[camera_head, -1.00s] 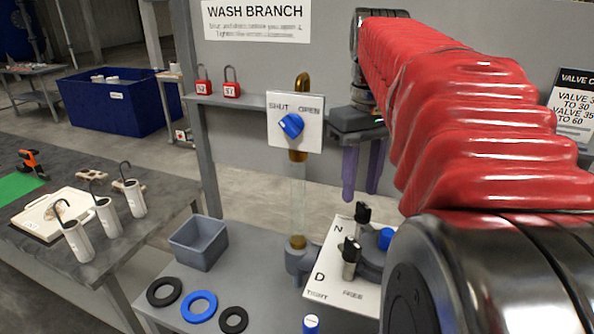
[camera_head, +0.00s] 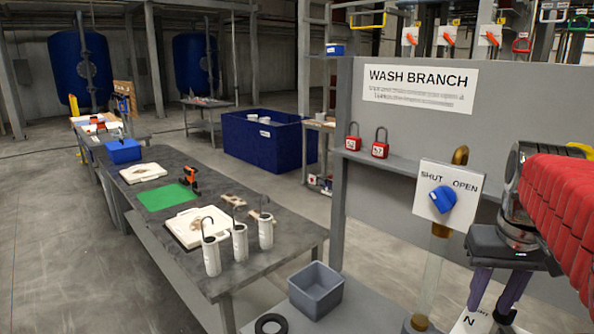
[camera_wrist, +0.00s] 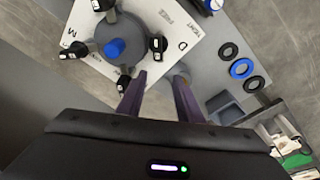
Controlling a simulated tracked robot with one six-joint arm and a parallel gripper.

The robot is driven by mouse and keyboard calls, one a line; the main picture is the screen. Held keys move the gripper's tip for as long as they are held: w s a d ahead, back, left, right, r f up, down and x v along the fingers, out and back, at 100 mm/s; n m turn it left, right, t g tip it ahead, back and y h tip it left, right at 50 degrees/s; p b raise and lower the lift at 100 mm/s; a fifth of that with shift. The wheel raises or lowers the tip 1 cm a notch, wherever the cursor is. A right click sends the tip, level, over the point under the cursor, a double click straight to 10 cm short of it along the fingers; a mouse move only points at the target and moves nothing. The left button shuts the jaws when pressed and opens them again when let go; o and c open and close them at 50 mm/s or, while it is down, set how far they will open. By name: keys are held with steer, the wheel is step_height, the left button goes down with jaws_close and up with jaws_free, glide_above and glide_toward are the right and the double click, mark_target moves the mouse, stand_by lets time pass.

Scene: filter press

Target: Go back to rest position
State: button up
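My gripper (camera_head: 492,304) hangs at the right edge of the head view, with its purple fingers pointing down. It is to the right of the blue SHUT/OPEN knob (camera_head: 443,199) and apart from it. In the wrist view my gripper (camera_wrist: 158,90) has its two fingers apart, with nothing between them. The white dial plate (camera_wrist: 168,22), with its blue centre knob (camera_wrist: 114,47) and black clamps around it, lies beyond the fingertips. My red-sleeved arm runs off the right edge of the head view.
A grey bin (camera_head: 315,291) and a black ring (camera_head: 271,325) sit on the lower shelf. The WASH BRANCH panel (camera_head: 500,110) stands close behind my gripper. At the left is a long dark table (camera_head: 150,215) with white cylinders. Open floor (camera_head: 60,230) lies further left.

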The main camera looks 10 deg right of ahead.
steer(key=s+a+f+n+t, duration=0.1)
steer(key=s+a+f, duration=0.1)
steer(key=a, duration=0.5)
steer(key=s+a+f+n+t, duration=0.1)
steer(key=s+a+f, duration=0.1)
steer(key=a+f, duration=0.2)
steer(key=s+a+f+n+t+y, duration=0.1)
steer(key=s+a+f+t, duration=0.1)
steer(key=a, duration=0.9)
steer(key=shift+f+n, duration=0.4)
steer(key=shift+f, duration=0.1)
